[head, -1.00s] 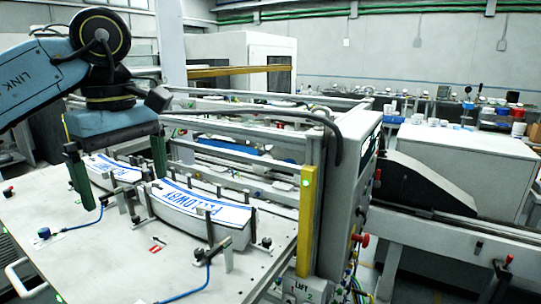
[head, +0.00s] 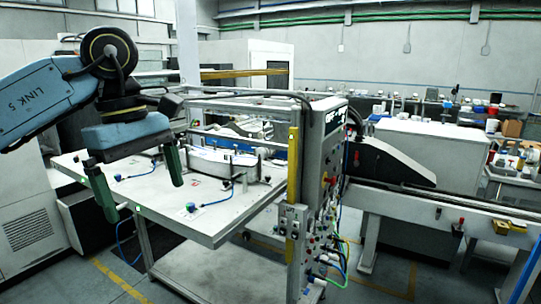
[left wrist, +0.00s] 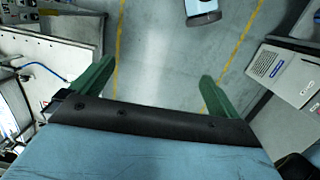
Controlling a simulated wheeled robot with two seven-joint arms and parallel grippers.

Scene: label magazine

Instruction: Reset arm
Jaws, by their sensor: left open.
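My left gripper (head: 139,185) hangs from the blue arm at the left of the head view, its two green fingers spread apart with nothing between them. In the left wrist view its fingers (left wrist: 150,88) are also wide apart, over bare grey floor with yellow lines. The left finger shows beside the edge of the machine table there. The label magazine (head: 222,163) sits on the white machine table (head: 215,222), to the right of the gripper, holding a stack of white labels. My right gripper is not in view.
A control panel with buttons and cables (head: 318,195) stands at the table's right end. A conveyor (head: 440,200) runs off to the right. A grey cabinet (left wrist: 285,72) stands right in the wrist view. The floor (head: 400,270) in front is clear.

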